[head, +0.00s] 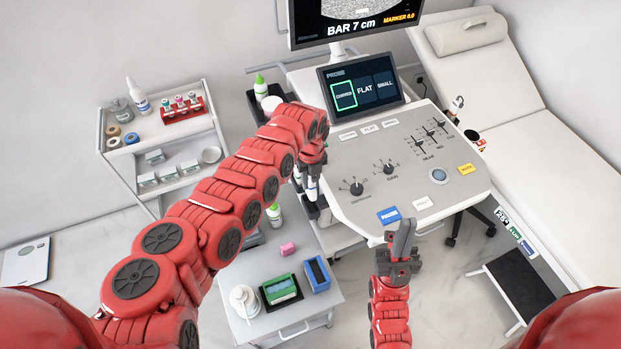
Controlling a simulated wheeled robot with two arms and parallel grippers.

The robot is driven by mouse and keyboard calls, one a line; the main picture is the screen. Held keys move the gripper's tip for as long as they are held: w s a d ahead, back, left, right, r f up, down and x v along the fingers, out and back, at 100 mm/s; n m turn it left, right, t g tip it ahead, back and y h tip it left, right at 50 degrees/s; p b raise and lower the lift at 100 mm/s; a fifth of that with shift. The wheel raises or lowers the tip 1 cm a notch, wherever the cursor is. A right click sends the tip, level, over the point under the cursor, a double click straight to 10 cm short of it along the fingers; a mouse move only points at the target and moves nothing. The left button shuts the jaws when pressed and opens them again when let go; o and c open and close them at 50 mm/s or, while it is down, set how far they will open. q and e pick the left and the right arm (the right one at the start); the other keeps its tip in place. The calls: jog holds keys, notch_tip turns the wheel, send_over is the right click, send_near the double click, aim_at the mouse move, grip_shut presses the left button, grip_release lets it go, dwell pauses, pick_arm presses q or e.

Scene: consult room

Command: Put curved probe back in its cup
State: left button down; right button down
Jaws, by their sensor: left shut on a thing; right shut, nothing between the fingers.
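My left arm reaches across to the left edge of the ultrasound console (405,165). My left gripper (312,172) points down there and is shut on the curved probe (312,188), of which only a small white part shows below the fingers. Dark probe cups (318,211) hang along this console edge, just below the probe. My arm hides part of them, and I cannot tell whether the probe is inside a cup or above it. My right gripper (404,230) is shut and empty in front of the console's front edge, near the blue button label.
A screen (360,83) showing CURVED outlined in green stands behind the console. A low cart (262,325) at the front holds a green box, a blue box and a white bottle. A white shelf trolley (180,130) stands left and an exam bed (510,90) right.

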pick_arm(q)
jog(key=shift+f+b, duration=2.1)
jog(key=shift+f, duration=0.65)
jog(key=shift+f+b, duration=1.4)
jog(key=shift+f+b, duration=0.3)
jog(key=shift+b, duration=0.15)
jog(key=c, duration=0.6)
grip_release()
jog(key=shift+o, duration=0.2)
jog(key=shift+r, duration=0.1)
